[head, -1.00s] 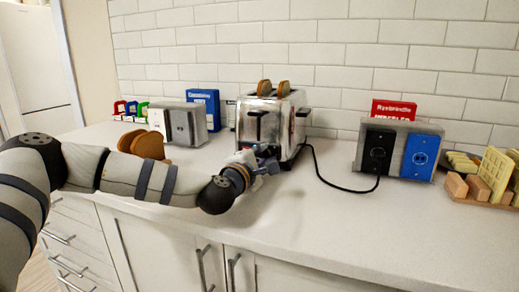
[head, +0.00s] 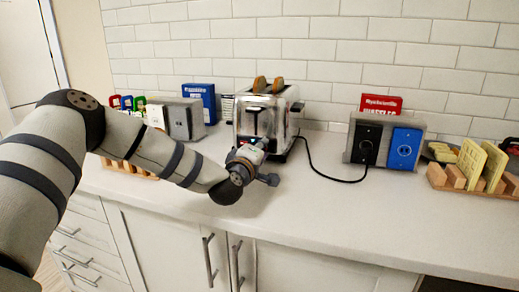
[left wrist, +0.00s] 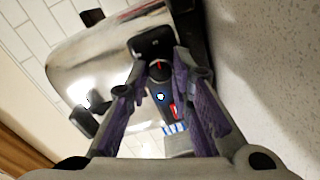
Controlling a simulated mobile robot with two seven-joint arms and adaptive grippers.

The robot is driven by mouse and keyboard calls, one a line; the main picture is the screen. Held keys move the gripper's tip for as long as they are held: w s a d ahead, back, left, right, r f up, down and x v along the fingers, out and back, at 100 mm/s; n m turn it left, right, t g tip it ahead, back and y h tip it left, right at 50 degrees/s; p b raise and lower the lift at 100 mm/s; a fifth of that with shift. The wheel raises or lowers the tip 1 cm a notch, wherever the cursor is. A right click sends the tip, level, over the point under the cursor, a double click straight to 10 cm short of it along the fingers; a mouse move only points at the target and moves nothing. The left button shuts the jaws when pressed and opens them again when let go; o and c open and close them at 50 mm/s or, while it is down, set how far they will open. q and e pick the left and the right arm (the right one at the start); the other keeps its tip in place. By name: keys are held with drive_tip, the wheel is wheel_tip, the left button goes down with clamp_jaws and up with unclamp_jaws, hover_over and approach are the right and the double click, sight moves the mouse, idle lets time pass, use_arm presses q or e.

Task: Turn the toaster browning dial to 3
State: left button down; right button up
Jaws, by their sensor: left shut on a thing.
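The shiny metal toaster (head: 250,117) stands on the counter against the tiled wall, with two bread slices (head: 268,85) showing in its top. It also fills the upper left of the left wrist view (left wrist: 85,70). The browning dial (left wrist: 158,69) is a dark round knob with a red mark, below a black lever (left wrist: 151,42). My left gripper (left wrist: 161,66) is at the toaster's front, its purple-padded fingers closed on either side of the dial. In the head view my left gripper (head: 250,150) hides the dial. The number it points to cannot be read. My right gripper is not in view.
A black cord (head: 330,178) runs from the toaster to a block with black and blue outlets (head: 404,147). A red box (head: 380,103) stands behind it. A toast rack (head: 473,187) is at right. A grey outlet block (head: 180,117) and blue box (head: 201,98) are left. The front counter is clear.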

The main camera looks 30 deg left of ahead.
use_arm(q)
drive_tip(key=shift+r, duration=0.15)
idle(0.3)
drive_tip(key=c, duration=1.4)
unclamp_jaws()
drive_tip(key=v, duration=1.2)
